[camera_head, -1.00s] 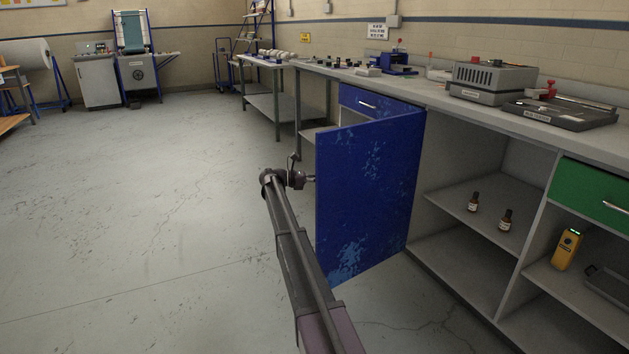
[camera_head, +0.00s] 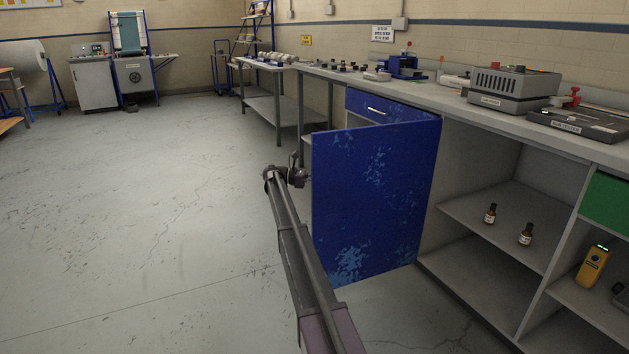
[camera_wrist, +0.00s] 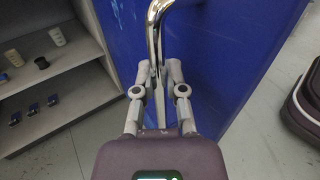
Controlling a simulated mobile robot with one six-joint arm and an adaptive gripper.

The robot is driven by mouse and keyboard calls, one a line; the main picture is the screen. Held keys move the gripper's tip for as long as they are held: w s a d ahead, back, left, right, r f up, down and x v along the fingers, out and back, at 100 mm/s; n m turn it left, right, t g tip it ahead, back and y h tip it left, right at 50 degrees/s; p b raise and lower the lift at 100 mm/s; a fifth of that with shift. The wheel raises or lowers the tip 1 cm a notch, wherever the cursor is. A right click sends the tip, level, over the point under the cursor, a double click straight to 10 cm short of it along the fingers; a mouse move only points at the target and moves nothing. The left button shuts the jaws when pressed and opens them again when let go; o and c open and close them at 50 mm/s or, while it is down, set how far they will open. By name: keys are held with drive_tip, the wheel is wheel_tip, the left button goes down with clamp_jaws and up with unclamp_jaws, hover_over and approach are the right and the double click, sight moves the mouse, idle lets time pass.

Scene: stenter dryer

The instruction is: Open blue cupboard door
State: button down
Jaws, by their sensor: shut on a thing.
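The blue cupboard door (camera_head: 372,205) stands swung out from the bench front, with worn pale patches on its inner face. In the wrist view the door's outer face (camera_wrist: 225,60) carries a chrome bar handle (camera_wrist: 154,40). My gripper (camera_wrist: 158,78) is shut on this handle, with one finger on each side of it. In the head view the gripper is at the door's free edge, mostly hidden behind the door, and the handle is out of sight. The wrist view shows part of the cupboard's shelves (camera_wrist: 60,70) with small items on them.
The workbench (camera_head: 465,110) runs along the right, with instruments on top. A blue drawer (camera_head: 378,107) is above the door. Open shelves (camera_head: 490,215) to the right hold two brown bottles and a yellow device (camera_head: 592,267). The floor (camera_head: 130,210) to the left is clear.

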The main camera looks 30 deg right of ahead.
drive_tip(key=shift+d, duration=0.35)
drive_tip(key=c, duration=0.7)
unclamp_jaws()
drive_tip(key=shift+a, duration=0.25)
drive_tip(key=shift+a, duration=0.1)
